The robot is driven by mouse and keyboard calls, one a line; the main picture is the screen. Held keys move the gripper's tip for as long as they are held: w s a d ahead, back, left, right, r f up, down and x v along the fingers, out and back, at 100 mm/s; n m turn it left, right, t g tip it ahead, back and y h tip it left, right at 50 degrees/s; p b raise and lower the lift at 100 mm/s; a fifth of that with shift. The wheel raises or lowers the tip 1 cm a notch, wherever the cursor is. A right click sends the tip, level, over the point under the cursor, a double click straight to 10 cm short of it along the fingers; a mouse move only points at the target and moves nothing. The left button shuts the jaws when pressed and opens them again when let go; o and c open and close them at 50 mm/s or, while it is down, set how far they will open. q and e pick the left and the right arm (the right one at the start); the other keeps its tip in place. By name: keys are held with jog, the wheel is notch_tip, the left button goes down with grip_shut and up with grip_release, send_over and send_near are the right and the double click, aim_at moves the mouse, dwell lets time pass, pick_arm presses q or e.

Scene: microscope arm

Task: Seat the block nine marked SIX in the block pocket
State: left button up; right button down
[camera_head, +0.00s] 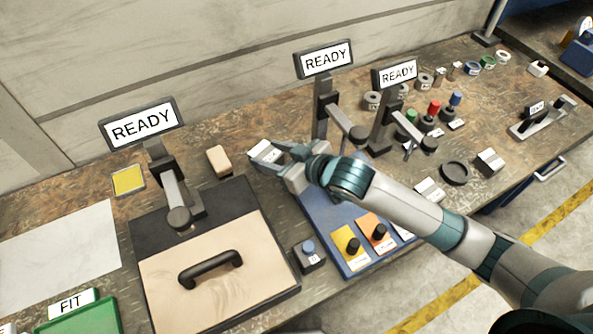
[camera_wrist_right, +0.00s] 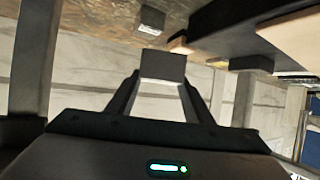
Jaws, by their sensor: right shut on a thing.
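My right gripper (camera_head: 278,153) is over the middle of the bench and shut on a small block (camera_head: 264,151) with a pale top carrying a dark mark too small to read. In the right wrist view the block (camera_wrist_right: 163,67) shows as a dark grey face between the two fingers (camera_wrist_right: 161,85). I cannot tell whether it touches the bench. I cannot pick out the block pocket for certain. The blue board (camera_head: 322,232) beneath my right arm is partly hidden by it. My left gripper is not in view.
A tan block (camera_head: 219,160) lies left of my right gripper. A wooden-topped box with a black handle (camera_head: 211,268) fills the front. Posts with READY signs (camera_head: 324,60) stand behind. A green FIT tray (camera_head: 85,318) is front left. White-labelled blocks (camera_head: 429,190) and a black ring (camera_head: 455,173) lie right.

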jog(key=shift+w+f+p, duration=0.1)
jog(key=shift+f+p, duration=0.55)
jog(key=shift+f, duration=2.05)
jog(key=shift+f+p, duration=0.4)
jog(key=shift+f, duration=1.7)
jog(key=shift+f, duration=0.1)
jog(key=c, duration=0.9)
grip_release()
jog(key=shift+f, duration=0.2)
jog(key=shift+c, duration=0.2)
jog(key=shift+o, duration=0.2)
jog(key=shift+r, duration=0.2)
